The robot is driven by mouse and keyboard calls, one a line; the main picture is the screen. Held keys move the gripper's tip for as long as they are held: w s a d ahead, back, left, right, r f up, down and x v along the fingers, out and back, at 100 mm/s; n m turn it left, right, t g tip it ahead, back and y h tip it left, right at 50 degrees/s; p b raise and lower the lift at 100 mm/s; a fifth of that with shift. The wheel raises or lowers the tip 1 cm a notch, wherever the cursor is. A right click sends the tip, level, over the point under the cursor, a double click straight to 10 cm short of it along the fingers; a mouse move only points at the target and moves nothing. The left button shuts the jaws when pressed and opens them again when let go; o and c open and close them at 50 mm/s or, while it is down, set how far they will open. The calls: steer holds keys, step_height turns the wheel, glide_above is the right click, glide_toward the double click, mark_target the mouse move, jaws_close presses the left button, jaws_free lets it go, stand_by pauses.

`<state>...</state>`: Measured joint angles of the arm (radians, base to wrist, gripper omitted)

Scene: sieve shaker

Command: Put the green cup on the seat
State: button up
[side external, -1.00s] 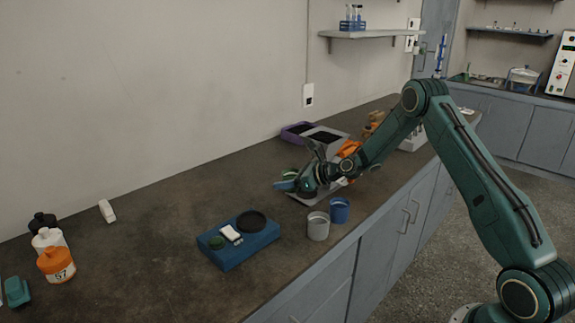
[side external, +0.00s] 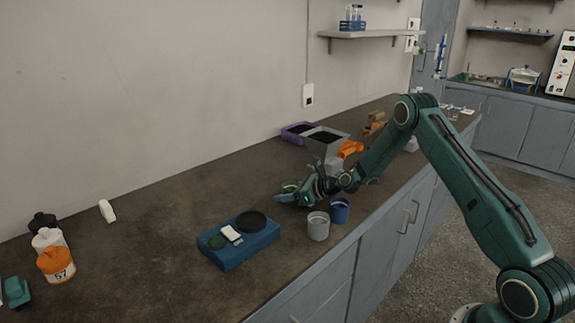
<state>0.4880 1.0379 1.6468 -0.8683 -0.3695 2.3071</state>
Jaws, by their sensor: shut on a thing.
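The green cup (side external: 289,186) shows as a small green rim behind the fingers of my gripper (side external: 288,196). My gripper is shut on it, and the fingers hide most of the cup. The round black seat (side external: 251,221) is on top of the blue shaker base (side external: 238,248), left of and nearer the camera than my gripper. The seat looks empty. I cannot tell how far the cup is above the bench.
A grey cup (side external: 318,227) and a blue cup (side external: 339,211) stand near the bench's front edge, close to my gripper. A grey hopper (side external: 325,142) and a purple tray (side external: 297,132) are behind. Bottles (side external: 56,264) stand far left. The bench (side external: 170,220) between is clear.

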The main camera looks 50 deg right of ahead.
steer(key=shift+f, duration=0.15)
steer(key=o, duration=1.1)
steer(key=shift+r, duration=0.25)
steer(key=v, duration=0.3)
steer(key=shift+s+d+r, duration=0.1)
steer(key=shift+r, duration=0.2)
step_height(320, 180, up, 5)
steer(key=shift+f, duration=0.2)
steer(key=shift+r, duration=1)
